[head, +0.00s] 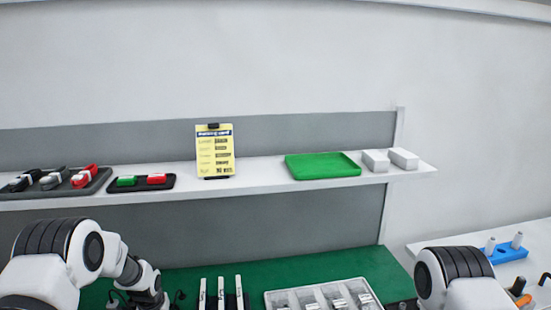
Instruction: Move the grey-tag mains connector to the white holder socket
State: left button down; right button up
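Several plug-like connectors lie on a dark tray (92,187) at the left end of the shelf. One is black and white, a grey one (52,178) lies in the middle, and a red and white one (84,176) lies to its right. The tags are too small to read, so I cannot be sure which is the grey-tag mains connector. I cannot clearly identify the white holder socket; two white blocks (404,158) (375,160) stand at the shelf's right end. My arms show at the lower left and lower right, but their fingertips are below the frame.
A small black tray (142,187) holds a green and a red piece. A yellow card (215,152) and a green tray (322,166) stand on the shelf. Below, the green mat (220,277) bears white strips and a divided tray (322,294). A blue rack (503,254) stands at right.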

pick_arm(q)
jog(key=shift+f, duration=0.25)
dwell(0.5)
jog(key=c, duration=0.8)
grip_release()
jog(key=shift+c, duration=0.2)
jog(key=shift+r, duration=0.1)
